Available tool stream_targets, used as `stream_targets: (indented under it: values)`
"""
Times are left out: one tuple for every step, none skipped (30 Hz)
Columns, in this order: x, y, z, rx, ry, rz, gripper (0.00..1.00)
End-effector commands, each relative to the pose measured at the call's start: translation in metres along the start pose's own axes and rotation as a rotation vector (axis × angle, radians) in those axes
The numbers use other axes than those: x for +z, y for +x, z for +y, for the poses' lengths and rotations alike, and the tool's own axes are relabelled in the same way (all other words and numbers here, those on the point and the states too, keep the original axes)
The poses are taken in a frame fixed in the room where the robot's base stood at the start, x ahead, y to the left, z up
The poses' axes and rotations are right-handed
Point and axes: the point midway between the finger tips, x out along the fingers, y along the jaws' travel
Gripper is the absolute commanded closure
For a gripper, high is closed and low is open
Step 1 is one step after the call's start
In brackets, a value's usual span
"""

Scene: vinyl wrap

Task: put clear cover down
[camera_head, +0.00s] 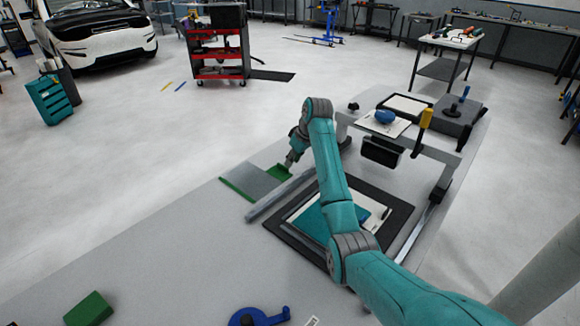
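I cannot pick out a clear cover with certainty. A flat grey panel with green edges (248,181) lies at the left edge of the long grey table. My gripper (291,160) points down at that panel's far right corner, beside a green patch (278,173). It is small and dark, so I cannot tell whether it is open, shut or touching anything. A black frame (398,222) with a white and teal sheet (318,222) inside lies right of the panel, partly hidden by my teal arm.
A grey bar (280,196) lies between panel and frame. A raised crossbar with a yellow-handled tool (424,120) stands behind the frame. A blue object (384,117) rests on a white sheet. A green block (89,309) and blue dispenser (255,317) are at the near edge.

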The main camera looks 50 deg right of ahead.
Motion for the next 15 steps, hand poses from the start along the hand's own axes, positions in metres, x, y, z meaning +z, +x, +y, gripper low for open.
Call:
stream_targets:
  values:
    - [-0.001,-0.011,0.001,0.003,0.0,0.004,0.69]
    - [-0.001,-0.017,0.001,0.002,0.0,0.002,0.69]
    - [-0.001,-0.025,0.0,0.002,0.0,0.003,0.69]
    - [0.0,-0.031,0.0,0.001,0.0,0.002,0.69]
    - [-0.001,-0.036,0.001,0.001,0.0,0.003,0.69]
    - [0.0,-0.043,0.001,0.001,0.0,0.002,0.69]
    - [0.0,-0.047,0.001,0.001,0.001,0.003,0.69]
    - [0.0,-0.051,0.001,0.002,0.001,0.003,0.69]
    - [0.0,-0.056,0.001,0.001,0.001,0.002,0.69]
    - [0.0,-0.059,0.001,0.001,0.001,0.002,0.69]
    - [0.0,-0.062,0.001,0.001,0.001,0.002,0.69]
    - [0.0,-0.065,0.001,0.001,0.001,0.002,0.69]
    - [0.0,-0.067,0.0,0.001,0.001,0.001,0.69]
    - [0.0,-0.068,0.0,0.0,0.001,0.0,0.69]
    - [0.0,-0.07,0.0,0.0,0.001,0.0,0.69]
